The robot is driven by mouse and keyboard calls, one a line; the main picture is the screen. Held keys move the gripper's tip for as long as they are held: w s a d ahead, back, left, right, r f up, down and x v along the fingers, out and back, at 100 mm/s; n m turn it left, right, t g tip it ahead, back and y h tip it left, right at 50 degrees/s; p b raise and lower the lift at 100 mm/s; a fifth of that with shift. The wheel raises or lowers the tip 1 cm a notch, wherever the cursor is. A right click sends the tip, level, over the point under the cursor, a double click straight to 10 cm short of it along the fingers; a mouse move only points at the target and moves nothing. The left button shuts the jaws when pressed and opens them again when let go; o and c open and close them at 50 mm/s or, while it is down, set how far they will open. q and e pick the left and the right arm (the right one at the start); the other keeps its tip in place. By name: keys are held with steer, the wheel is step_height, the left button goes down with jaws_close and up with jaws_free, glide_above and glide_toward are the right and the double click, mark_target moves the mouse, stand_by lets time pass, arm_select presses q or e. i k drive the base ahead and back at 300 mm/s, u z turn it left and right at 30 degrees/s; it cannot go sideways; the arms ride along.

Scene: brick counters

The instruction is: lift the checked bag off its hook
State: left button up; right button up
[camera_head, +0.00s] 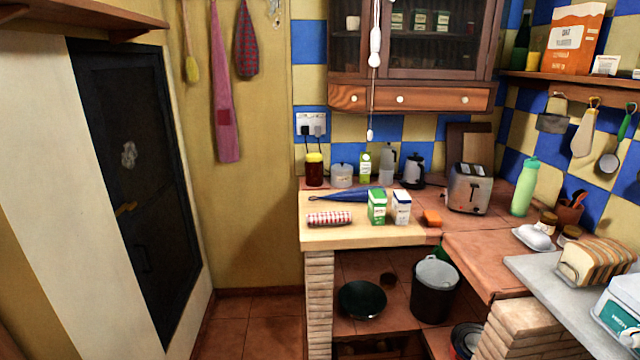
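The checked bag (246,42), dark red and blue, hangs against the yellow wall at the top of the view. It is narrow at the top and wider below. Its upper end runs close to the top edge of the picture, and I cannot make out its hook. A long pink cloth (224,95) with a darker red patch hangs just left of it. Neither of my grippers is in view.
A yellow-headed brush (191,68) hangs left of the pink cloth. A dark door (135,190) stands at the left. The wooden cabinet (410,55) is to the right. The counter (360,238) holds cartons and a toaster (469,188). The floor (245,315) below the bag is clear.

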mark_target(247, 51)
steer(key=i, duration=2)
steer(key=u, duration=0.75)
